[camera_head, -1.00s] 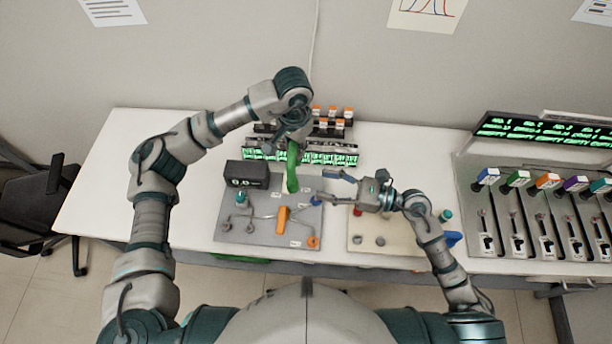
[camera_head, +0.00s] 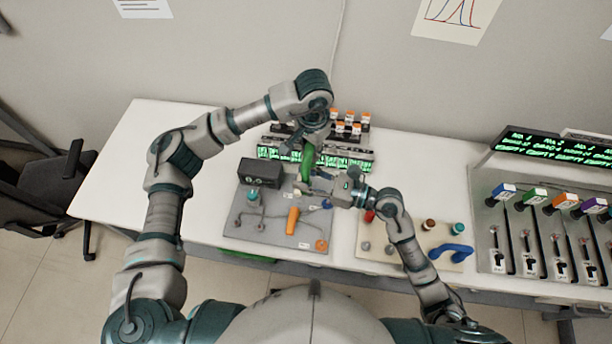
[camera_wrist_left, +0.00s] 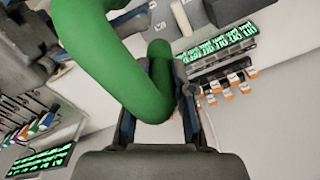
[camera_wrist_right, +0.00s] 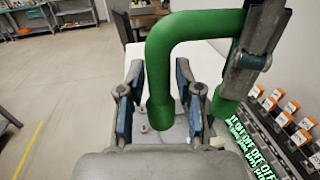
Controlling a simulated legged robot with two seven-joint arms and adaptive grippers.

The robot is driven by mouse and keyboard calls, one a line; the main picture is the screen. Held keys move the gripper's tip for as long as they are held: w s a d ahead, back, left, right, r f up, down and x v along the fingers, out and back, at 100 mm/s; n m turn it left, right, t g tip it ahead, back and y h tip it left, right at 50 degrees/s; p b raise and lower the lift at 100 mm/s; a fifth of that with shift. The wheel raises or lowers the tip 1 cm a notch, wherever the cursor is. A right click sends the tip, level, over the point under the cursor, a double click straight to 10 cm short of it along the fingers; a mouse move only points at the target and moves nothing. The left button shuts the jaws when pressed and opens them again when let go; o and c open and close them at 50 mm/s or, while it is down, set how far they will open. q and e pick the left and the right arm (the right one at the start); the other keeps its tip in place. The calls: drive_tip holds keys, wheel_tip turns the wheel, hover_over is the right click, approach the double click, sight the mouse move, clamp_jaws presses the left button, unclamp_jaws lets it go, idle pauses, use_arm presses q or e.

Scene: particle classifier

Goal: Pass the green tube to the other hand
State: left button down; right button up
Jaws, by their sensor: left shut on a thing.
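The green tube (camera_head: 307,159) is a thick bent pipe held above the grey board. My left gripper (camera_wrist_left: 160,100) is shut on one leg of it, as the left wrist view shows; the tube (camera_wrist_left: 98,62) bends away from that grip. My right gripper (camera_head: 312,183) is at the tube's lower part in the head view. In the right wrist view its fingers (camera_wrist_right: 158,90) are apart, with the free leg of the tube (camera_wrist_right: 157,75) hanging between them and gaps on both sides. The left gripper's fingers (camera_wrist_right: 257,45) show there on the other leg.
The grey board (camera_head: 260,232) with an orange handle (camera_head: 292,221) lies below the grippers. A black box (camera_head: 260,172) stands at its back left. A rack of orange-capped bottles (camera_head: 348,127) is behind. A beige board (camera_head: 372,250) and a lever panel (camera_head: 490,220) are to the right.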

clamp_jaws()
use_arm(q)
drive_tip(key=c, duration=0.9)
unclamp_jaws()
drive_tip(key=shift+c, duration=0.2)
